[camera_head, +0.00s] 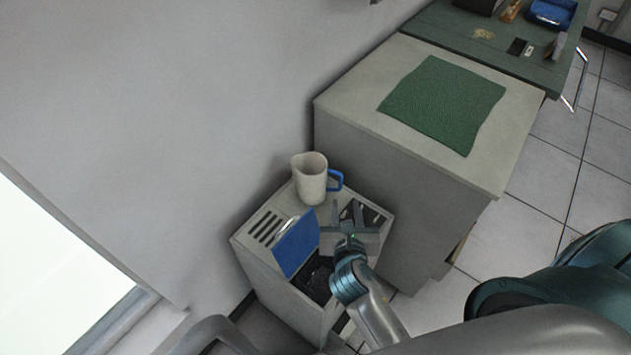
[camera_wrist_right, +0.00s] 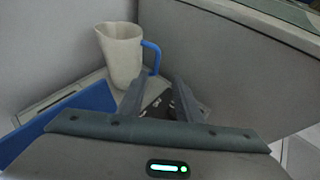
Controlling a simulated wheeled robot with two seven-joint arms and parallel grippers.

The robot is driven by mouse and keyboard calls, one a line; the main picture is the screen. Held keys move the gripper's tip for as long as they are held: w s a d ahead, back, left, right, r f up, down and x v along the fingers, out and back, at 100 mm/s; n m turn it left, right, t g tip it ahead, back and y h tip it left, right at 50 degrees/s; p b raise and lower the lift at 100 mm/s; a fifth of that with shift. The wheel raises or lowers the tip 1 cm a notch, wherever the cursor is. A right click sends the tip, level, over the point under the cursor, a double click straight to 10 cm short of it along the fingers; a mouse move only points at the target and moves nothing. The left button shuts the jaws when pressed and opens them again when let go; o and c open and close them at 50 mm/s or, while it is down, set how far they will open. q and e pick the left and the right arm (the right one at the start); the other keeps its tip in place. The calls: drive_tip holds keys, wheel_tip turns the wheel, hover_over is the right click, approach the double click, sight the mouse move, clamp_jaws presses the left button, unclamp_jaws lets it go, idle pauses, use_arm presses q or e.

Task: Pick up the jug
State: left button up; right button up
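The jug (camera_head: 309,177) is off-white with a blue handle on its right side. It stands upright on the back of a small grey cabinet, near the wall. It also shows in the right wrist view (camera_wrist_right: 121,54), beyond the fingers, with the blue handle (camera_wrist_right: 151,57) toward the right. My right gripper (camera_head: 348,213) is over the cabinet top, in front of the jug and apart from it. Its two fingers (camera_wrist_right: 157,97) are spread with nothing between them. My left gripper is not in view.
The small cabinet (camera_head: 247,237) has a slotted top and a raised blue flap (camera_head: 297,245) left of my right gripper. A taller grey cabinet (camera_head: 345,96) with a green mat (camera_head: 445,103) stands close on the right. The wall is close behind the jug.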

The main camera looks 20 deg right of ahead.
sight(341, 189)
drive_tip(key=shift+w, duration=0.1)
idle(0.3)
drive_tip(key=p+x, duration=0.1)
drive_tip(key=x, duration=1.1)
drive_tip(key=shift+w+f, duration=0.1)
drive_tip(key=shift+w+d+f, duration=0.1)
drive_tip(key=shift+w+f, duration=0.1)
drive_tip(key=shift+w, duration=0.35)
drive_tip(key=shift+p+x, duration=0.35)
drive_tip(key=shift+x, duration=1.6)
clamp_jaws()
